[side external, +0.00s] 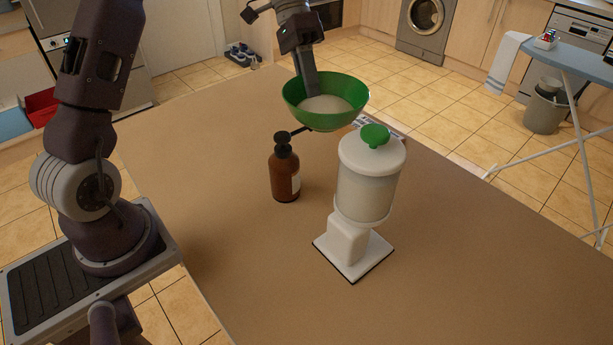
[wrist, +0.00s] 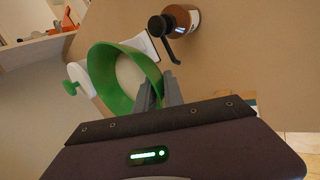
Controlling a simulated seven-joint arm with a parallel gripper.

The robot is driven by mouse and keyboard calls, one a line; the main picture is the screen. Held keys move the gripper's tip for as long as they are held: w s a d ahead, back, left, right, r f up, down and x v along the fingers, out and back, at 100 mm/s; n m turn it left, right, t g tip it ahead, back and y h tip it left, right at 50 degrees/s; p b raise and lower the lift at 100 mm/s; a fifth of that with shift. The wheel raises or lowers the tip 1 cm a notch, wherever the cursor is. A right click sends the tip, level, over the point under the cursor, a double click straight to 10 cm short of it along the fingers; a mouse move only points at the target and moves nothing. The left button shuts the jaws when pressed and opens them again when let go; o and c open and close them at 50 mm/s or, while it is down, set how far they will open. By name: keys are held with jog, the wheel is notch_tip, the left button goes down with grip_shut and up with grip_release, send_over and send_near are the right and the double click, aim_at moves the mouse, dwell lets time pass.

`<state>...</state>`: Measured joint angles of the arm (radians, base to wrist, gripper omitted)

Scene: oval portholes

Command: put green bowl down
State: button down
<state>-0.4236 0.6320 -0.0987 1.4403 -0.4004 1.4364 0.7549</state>
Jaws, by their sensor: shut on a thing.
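A green bowl (side external: 325,101) with a pale inside is held up above the table in the side external view. My gripper (side external: 311,92) is shut on its rim at the back. In the wrist view the bowl (wrist: 106,84) hangs at the left of the fingers (wrist: 158,90), which pinch its near wall. Whether the bowl touches anything beneath it cannot be told from the side view, but it appears in the air.
A brown pump bottle (side external: 284,170) stands on the brown table (side external: 230,270) near the bowl. A white dispenser with a green knob (side external: 366,185) stands in front of it. A flat grey object (side external: 384,126) lies partly hidden behind the dispenser. The table's left and front are clear.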

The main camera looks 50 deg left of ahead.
jog(key=w+a+f+n+t, duration=0.35)
jog(key=w+n, duration=0.25)
jog(key=n, duration=0.2)
jog(key=shift+t, duration=0.45)
jog(key=f, duration=0.8)
jog(key=shift+w+a+f, duration=0.3)
jog(key=shift+f, duration=0.1)
jog(key=shift+f, duration=0.55)
jog(key=c, duration=1.5)
grip_release()
jog(key=shift+o, duration=0.2)
